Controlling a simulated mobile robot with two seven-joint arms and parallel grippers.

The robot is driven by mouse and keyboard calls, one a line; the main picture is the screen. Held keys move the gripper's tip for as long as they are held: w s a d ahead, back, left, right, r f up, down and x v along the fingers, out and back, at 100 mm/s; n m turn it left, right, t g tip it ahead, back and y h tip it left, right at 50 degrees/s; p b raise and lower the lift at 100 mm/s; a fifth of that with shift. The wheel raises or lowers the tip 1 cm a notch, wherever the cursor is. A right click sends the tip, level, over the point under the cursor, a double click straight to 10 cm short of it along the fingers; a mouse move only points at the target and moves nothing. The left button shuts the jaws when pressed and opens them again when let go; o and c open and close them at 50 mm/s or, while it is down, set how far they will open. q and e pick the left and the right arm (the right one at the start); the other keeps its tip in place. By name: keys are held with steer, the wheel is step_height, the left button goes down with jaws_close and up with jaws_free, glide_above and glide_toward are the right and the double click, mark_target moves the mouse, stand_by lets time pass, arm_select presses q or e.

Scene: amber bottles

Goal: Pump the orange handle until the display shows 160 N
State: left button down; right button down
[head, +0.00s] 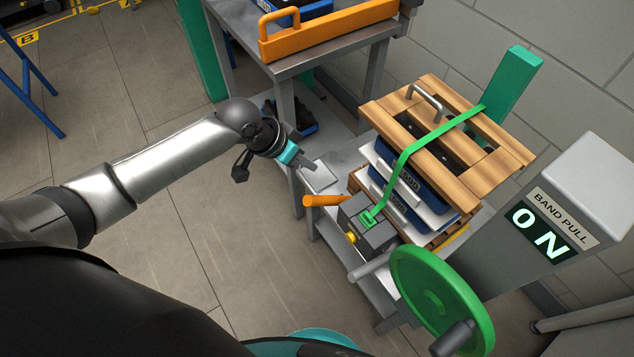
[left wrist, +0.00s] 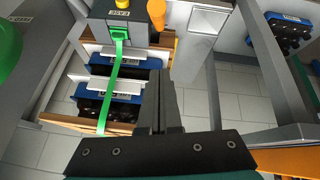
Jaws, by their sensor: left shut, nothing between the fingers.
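The orange handle (head: 323,200) sticks out to the left from a grey tensioner block (head: 372,232) on the bench. It also shows at the top of the left wrist view (left wrist: 157,12). The display (head: 540,230) under the label BAND PULL reads 0 N. A green band (head: 402,160) runs from the block up over a wooden-slatted stack (head: 498,165). My left gripper (head: 312,166) is shut and empty, above and behind the handle and apart from it. Its closed fingers show in the left wrist view (left wrist: 160,100). My right gripper is not in view.
A green handwheel (head: 440,300) stands to the right of the block, below the display housing. A yellow knob (head: 351,238) sits on the block's front. Open floor (head: 200,250) lies to the left.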

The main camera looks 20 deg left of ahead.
arm_select(q)
steer(key=b, duration=0.4)
glide_above(328, 200)
steer(key=w+a, duration=0.1)
steer(key=w, duration=0.1)
step_height(328, 200, down, 8)
steer(key=shift+f, duration=0.25)
steer(key=shift+s+a+f, duration=0.2)
steer(key=shift+s+f, duration=0.2)
steer(key=shift+f, duration=0.05)
steer(key=shift+s+a+f, duration=0.2)
steer(key=shift+s+f, duration=0.15)
steer(key=shift+f, duration=0.1)
steer(key=shift+s+a+f, duration=0.2)
steer(key=shift+s+f, duration=0.3)
steer(key=shift+s, duration=0.05)
